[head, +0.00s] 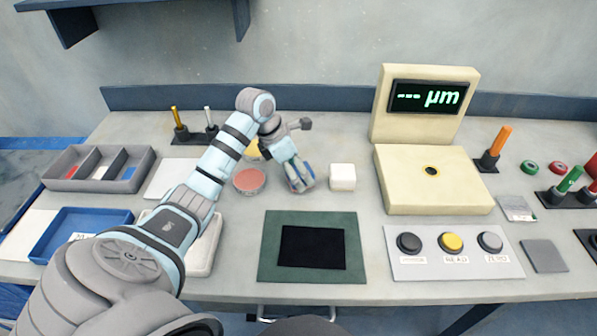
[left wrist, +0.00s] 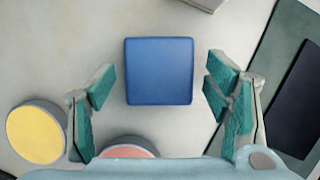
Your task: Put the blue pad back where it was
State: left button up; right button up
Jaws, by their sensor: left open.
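The blue pad (left wrist: 160,70) is a flat square lying on the table in the left wrist view. My left gripper (left wrist: 163,100) is open, with one teal-lined finger on each side of the pad and a gap on both sides. In the head view my left gripper (head: 300,180) points down at the table between the red disc and the white cube, and it mostly hides the pad there. My right gripper is not in view.
A red round dish (head: 248,181) and a yellow one (head: 251,153) are close to my left gripper. A white cube (head: 342,177) stands just right of it. A green mat (head: 268,270) with a dark centre lies in front. The gauge (head: 425,205) stands right; a compartment tray (head: 62,178) is at left.

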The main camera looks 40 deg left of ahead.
pick_arm(q)
jog(key=v, duration=1.1)
jog(key=shift+p, duration=0.35)
